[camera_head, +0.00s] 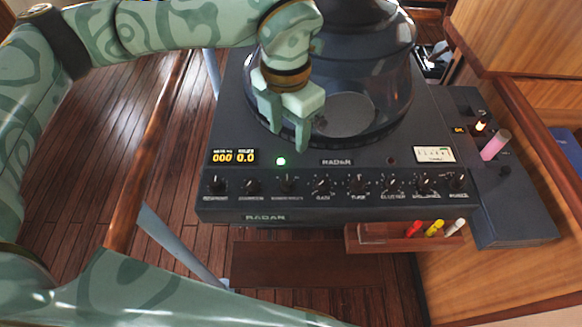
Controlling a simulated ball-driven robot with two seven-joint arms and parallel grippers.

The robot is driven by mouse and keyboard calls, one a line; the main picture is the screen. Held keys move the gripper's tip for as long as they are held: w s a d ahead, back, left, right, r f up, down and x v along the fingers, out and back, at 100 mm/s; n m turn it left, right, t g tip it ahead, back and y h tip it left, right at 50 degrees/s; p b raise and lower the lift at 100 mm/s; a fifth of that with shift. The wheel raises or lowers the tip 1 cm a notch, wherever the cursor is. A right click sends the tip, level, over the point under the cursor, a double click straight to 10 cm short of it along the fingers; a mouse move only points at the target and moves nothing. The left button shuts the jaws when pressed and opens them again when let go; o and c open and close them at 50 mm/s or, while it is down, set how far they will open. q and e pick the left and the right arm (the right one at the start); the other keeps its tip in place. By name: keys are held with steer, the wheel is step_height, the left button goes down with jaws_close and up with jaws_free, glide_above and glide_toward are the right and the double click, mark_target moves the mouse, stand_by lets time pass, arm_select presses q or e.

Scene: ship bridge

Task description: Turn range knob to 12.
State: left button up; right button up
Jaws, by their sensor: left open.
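The radar console (300,214) has a row of several black knobs along its front edge. The small labels are blurred, so I cannot tell for sure which knob is the range knob; the third from the left (287,183) sits below a lit green lamp (281,161). An amber display (234,156) left of the lamp reads 000 and 0.0. My left gripper (287,138) is open and empty, fingers pointing down, above the console top behind that third knob. It appears apart from the knobs. My right gripper is not in view.
A large glassy radar hood (370,85) rises just behind and right of my left gripper. A side box with a pink-topped lever (495,145) stands at right. A small wooden tray (385,245) with red, yellow and white markers hangs below the console. A wooden rail (150,150) runs at left.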

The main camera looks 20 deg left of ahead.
mark_target(287, 181)
arm_select(q)
steer(key=f, duration=1.6)
steer(key=shift+a, duration=0.2)
steer(key=c, duration=1)
